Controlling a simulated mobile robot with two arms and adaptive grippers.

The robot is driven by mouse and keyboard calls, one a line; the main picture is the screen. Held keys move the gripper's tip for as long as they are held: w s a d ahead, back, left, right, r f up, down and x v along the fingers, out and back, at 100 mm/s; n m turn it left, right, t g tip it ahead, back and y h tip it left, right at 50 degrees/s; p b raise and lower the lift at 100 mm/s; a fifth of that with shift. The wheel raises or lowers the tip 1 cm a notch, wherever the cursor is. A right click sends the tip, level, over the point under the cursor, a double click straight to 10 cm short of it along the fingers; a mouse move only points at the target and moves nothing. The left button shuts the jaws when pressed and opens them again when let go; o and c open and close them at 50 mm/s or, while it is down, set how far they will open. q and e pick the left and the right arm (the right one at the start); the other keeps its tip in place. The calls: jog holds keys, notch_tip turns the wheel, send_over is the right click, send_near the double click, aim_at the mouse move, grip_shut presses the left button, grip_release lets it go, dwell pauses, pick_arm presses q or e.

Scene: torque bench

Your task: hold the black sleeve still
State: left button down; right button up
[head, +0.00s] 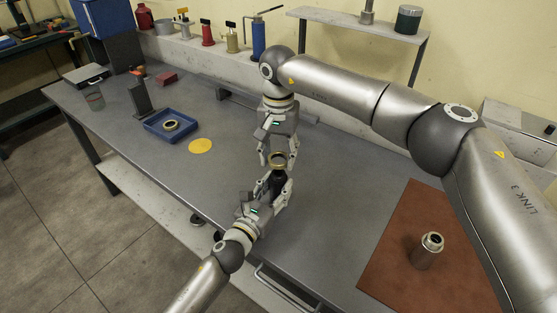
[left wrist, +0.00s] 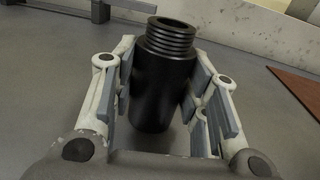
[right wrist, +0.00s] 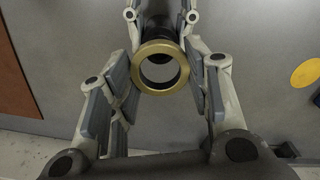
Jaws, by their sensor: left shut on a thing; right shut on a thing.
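The black sleeve (head: 272,184) stands upright over the bench, its threaded end up in the left wrist view (left wrist: 162,90). My left gripper (head: 277,187) is shut on it, with one finger on each side. A brass ring (head: 278,167) is close above the sleeve in the head view. My right gripper (head: 278,155) is shut on this ring, which shows clearly in the right wrist view (right wrist: 160,46). There the sleeve (right wrist: 157,24) is partly hidden behind the ring. The left wrist view shows bare threads and no ring. I cannot tell the exact gap between ring and sleeve.
A blue tray (head: 153,134) holding a ring-shaped part and a yellow disc (head: 200,146) lie to the left. A brown mat (head: 395,245) with a metal cylinder (head: 425,257) is at the right. Bottles and tools stand along the back. The bench (head: 325,190) between is clear.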

pick_arm(q)
jog(key=c, duration=0.8)
grip_release()
jog(key=shift+o, duration=0.2)
jog(key=v, duration=1.2)
jog(key=shift+f, duration=0.1)
jog(key=shift+s, duration=0.1)
